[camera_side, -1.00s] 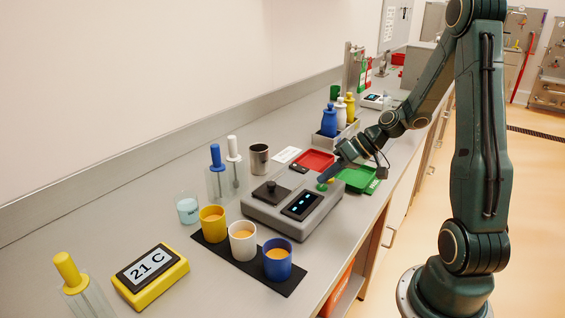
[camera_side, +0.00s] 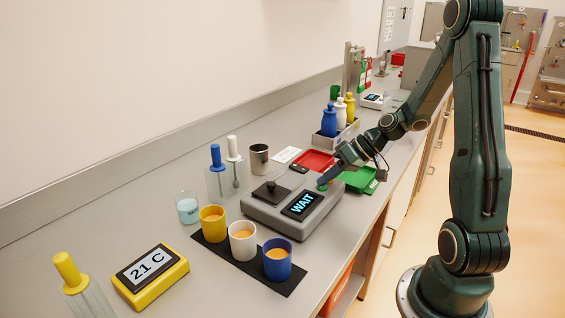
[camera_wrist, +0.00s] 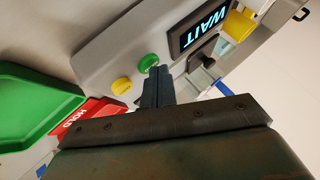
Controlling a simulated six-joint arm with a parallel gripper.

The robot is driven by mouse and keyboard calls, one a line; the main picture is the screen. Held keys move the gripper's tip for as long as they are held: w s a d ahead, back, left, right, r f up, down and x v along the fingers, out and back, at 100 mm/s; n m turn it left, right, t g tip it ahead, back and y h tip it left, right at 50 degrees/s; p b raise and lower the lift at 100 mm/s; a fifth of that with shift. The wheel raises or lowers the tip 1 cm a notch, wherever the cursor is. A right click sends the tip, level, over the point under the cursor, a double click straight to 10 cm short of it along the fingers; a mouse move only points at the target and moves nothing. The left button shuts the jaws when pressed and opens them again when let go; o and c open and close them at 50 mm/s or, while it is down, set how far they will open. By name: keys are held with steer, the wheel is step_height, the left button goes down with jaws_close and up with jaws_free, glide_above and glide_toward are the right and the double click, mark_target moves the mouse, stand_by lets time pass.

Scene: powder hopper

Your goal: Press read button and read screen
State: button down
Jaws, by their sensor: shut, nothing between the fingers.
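A grey instrument (camera_side: 262,212) with a dark screen (camera_side: 302,204) sits on the bench. The screen reads "WAIT" in light blue letters, and it also shows in the wrist view (camera_wrist: 203,30). A green button (camera_wrist: 148,62) and a yellow button (camera_wrist: 121,86) are on its top face in the wrist view. My gripper (camera_side: 324,183) is shut and empty, its fingertips at the green button. In the wrist view its fingertips (camera_wrist: 158,70) are right beside or on the green button; I cannot tell if they touch it.
Yellow, white and blue cups (camera_side: 242,241) stand on a black mat in front. A green tray (camera_side: 362,179) and a red tray (camera_side: 314,160) lie behind the instrument. A yellow display (camera_side: 150,275) reads 21 C. Bottles (camera_side: 330,122) stand farther back.

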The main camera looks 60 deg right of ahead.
mark_target(326, 188)
steer(key=shift+r, duration=0.15)
stand_by(0.3)
steer(key=shift+r, duration=0.6)
steer(key=shift+r, duration=0.15)
steer(key=shift+r, duration=2.4)
steer(key=shift+a, duration=0.1)
steer(key=shift+a+r, duration=0.1)
steer(key=shift+a, duration=0.1)
steer(key=s+a+r+n+g+h, duration=0.25)
steer(key=s+a+r, duration=0.2)
steer(key=a, duration=0.55)
steer(key=s+a+r+h, duration=0.1)
steer(key=s+a+r, duration=0.1)
steer(key=s, duration=0.3)
steer(key=s+a+r+h, duration=0.2)
steer(key=s, duration=0.4)
steer(key=shift+a+r+m+t, duration=0.25)
steer(key=shift+m+t, duration=0.1)
